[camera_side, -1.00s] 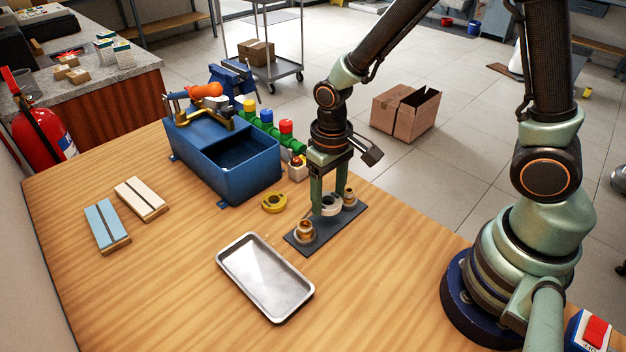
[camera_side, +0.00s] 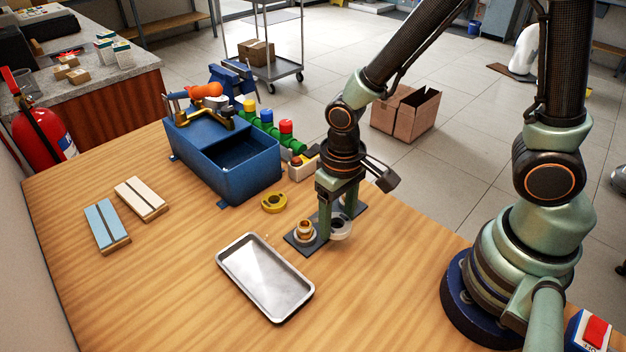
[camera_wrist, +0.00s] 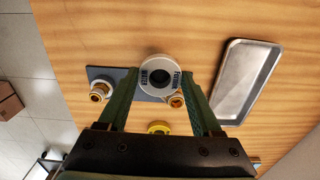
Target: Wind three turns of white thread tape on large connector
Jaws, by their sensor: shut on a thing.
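My gripper (camera_side: 335,229) is shut on the white tape roll (camera_side: 341,236), which has dark lettering on its face in the wrist view (camera_wrist: 160,62). The roll is at the right side of a dark plate (camera_side: 294,244), between its two connectors. The near connector (camera_side: 305,229), brass-topped, stands upright at the plate's near end; in the wrist view it is the right one (camera_wrist: 176,100), close to the roll. The other connector (camera_wrist: 100,92) stands at the far end, partly hidden by my fingers in the side view. I see no tape strand clearly.
A yellow tape roll (camera_side: 274,202) lies left of the plate. A metal tray (camera_side: 232,267) is in front. A blue box (camera_side: 216,177) with a vise stands behind. Two small blocks (camera_side: 106,227) lie at left.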

